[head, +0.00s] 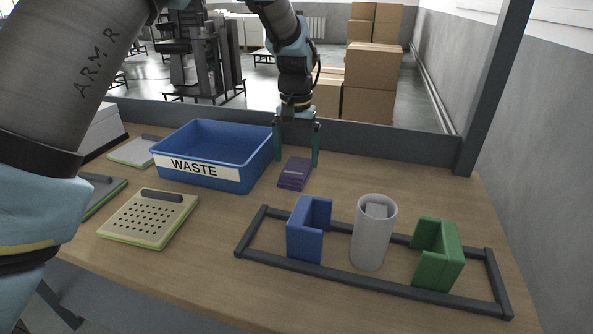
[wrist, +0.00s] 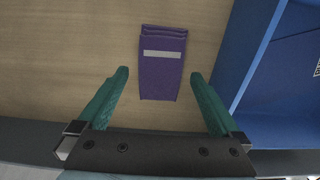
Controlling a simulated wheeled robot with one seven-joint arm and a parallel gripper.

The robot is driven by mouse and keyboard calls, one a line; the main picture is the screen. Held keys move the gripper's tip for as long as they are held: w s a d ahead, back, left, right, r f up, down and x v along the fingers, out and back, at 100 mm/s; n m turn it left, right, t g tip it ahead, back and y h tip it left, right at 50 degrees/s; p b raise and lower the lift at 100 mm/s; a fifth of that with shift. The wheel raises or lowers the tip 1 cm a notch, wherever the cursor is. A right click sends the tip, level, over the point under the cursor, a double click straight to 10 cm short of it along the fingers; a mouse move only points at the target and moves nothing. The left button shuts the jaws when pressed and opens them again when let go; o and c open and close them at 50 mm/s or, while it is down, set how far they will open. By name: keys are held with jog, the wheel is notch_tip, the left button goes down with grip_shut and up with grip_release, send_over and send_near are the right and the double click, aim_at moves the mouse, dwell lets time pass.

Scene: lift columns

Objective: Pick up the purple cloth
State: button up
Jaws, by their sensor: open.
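The purple cloth (head: 295,173) lies folded flat on the wooden table, just right of the blue waste bin. It has a pale strip across it. In the wrist view the cloth (wrist: 162,68) lies lengthwise, beyond and between the two green fingers. My gripper (head: 297,160) is open and empty, pointing down above the far part of the cloth. In the wrist view my gripper (wrist: 160,80) has a finger on each side of the cloth's line, apart from it. The exact height above the table is hard to tell.
The blue WASTE bin (head: 211,155) stands close left of the cloth. A dark frame (head: 370,284) with a blue block (head: 307,228), white cylinder (head: 372,234) and green block (head: 437,254) is at front right. A perforated tool (head: 150,216) lies left. A low wall (head: 390,142) runs behind.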

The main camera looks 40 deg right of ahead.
aim_at(296, 167)
jog(key=shift+f+p, duration=0.4)
jog(key=shift+f, duration=1.5)
jog(key=c, duration=1.1)
jog(key=shift+r, duration=0.15)
notch_tip(296, 167, up, 10)
jog(key=shift+f+b, duration=0.1)
jog(key=shift+b, duration=1)
jog(key=o, duration=0.7)
jog(key=c, duration=0.6)
